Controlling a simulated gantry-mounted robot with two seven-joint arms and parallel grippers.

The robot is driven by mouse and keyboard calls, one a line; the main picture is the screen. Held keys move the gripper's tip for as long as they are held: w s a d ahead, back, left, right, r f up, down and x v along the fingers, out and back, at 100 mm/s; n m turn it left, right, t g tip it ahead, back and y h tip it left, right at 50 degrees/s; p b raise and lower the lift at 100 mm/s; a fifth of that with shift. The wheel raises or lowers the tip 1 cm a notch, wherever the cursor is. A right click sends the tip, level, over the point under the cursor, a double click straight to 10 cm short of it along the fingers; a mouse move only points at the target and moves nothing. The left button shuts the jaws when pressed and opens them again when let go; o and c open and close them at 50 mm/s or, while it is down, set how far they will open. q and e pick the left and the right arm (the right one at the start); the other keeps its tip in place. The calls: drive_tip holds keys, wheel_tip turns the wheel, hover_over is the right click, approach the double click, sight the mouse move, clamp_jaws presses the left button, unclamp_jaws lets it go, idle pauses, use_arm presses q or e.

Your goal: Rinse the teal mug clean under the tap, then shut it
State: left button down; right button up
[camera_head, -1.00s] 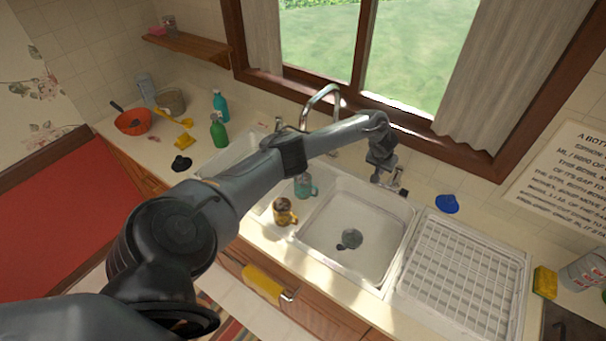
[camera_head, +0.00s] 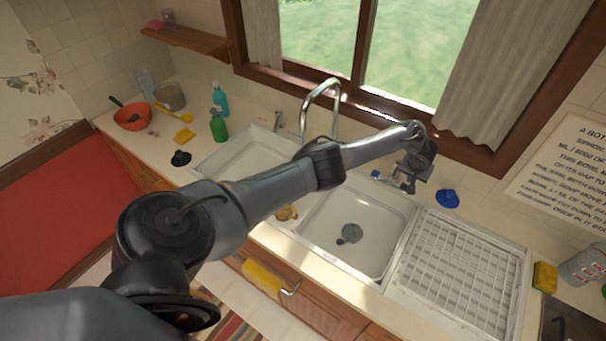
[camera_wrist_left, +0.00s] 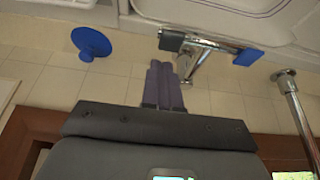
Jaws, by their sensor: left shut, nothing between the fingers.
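The teal mug is not visible now; my left arm covers the sink divider. The tap's chrome spout (camera_head: 322,88) arches behind the sinks and shows at the right of the left wrist view (camera_wrist_left: 292,95). A chrome tap handle with a blue end (camera_wrist_left: 248,57) sits behind the right basin; its blue end also shows in the head view (camera_head: 375,174). My left gripper (camera_head: 405,186) is shut and empty beside this handle. In the left wrist view its fingers (camera_wrist_left: 163,65) are together close to the handle's chrome body; contact cannot be told. My right gripper is not in view.
An amber mug (camera_head: 287,213) shows partly below my left arm. The right basin (camera_head: 345,262) holds a dark drain piece. A white drying rack (camera_head: 462,275) is to its right. A blue stopper-like piece (camera_head: 447,199) lies behind the rack. Green bottles (camera_head: 218,126) stand at the left.

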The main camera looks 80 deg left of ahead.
use_arm(q)
drive_tip(key=shift+f, duration=0.1)
drive_tip(key=shift+f+b, duration=0.95)
drive_tip(key=shift+f, duration=0.6)
drive_tip(key=shift+r, duration=0.1)
idle(0.3)
idle(0.8)
idle(2.3)
idle(0.9)
